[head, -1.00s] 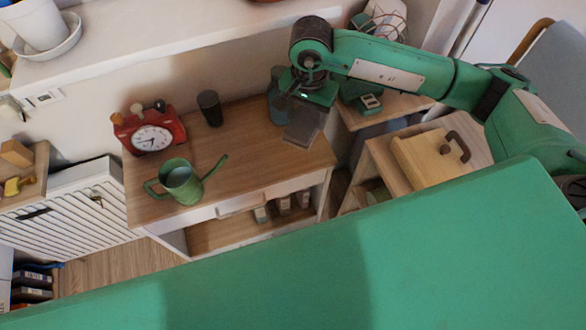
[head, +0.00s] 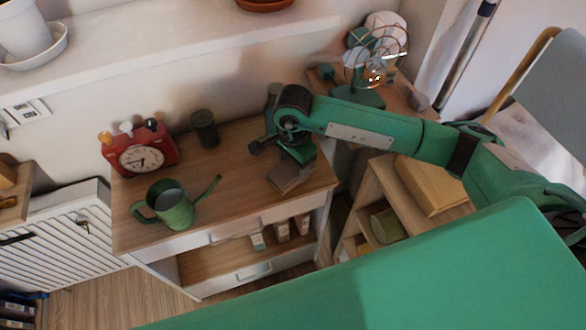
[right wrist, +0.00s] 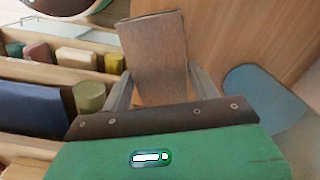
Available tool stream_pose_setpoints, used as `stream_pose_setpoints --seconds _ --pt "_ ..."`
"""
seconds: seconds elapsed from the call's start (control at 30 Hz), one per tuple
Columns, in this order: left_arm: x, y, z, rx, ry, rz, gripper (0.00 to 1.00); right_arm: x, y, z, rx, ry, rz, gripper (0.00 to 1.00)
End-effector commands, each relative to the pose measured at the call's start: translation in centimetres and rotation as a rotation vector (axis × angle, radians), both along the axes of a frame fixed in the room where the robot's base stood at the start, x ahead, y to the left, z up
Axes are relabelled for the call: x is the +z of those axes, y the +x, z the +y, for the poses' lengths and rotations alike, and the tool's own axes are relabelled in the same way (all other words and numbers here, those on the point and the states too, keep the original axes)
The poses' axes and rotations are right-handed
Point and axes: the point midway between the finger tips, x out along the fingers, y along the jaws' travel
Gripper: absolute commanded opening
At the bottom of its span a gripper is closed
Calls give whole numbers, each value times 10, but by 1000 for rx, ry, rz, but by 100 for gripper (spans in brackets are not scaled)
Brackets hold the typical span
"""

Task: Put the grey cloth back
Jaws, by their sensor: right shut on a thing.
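The grey cloth (head: 291,177) is a small flat brownish-grey piece over the right part of the wooden desk top. My right gripper (head: 287,154) is shut on it. In the right wrist view the cloth (right wrist: 154,50) stands out between the two fingers (right wrist: 158,90), over or near the wood surface. I cannot tell whether the cloth touches the desk. My left gripper is not in view.
A green watering can (head: 170,205), red clock (head: 143,155) and dark cup (head: 204,128) stand on the desk (head: 235,175). A caged fan (head: 370,65) stands at the back right. A low shelf with a green cylinder (head: 388,226) is right of the desk.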

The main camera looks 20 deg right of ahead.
Motion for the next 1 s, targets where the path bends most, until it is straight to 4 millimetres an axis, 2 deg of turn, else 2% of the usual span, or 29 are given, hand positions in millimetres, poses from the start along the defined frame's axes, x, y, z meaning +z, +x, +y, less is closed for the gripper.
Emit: stream_pose_setpoints --seconds 0.2,0.6,0.63,0.73,1.0 --pt "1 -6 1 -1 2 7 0 -29 -1 0 0 -2 4 40" --pt "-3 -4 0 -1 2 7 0 -34 -1 0 1 -1 0 40" --pt "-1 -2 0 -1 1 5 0 -33 -1 0 1 -1 0 65" --pt "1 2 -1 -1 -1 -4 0 -32 -1 0 1 -2 1 83" --pt "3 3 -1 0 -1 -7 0 -32 -1 0 1 -2 1 83"
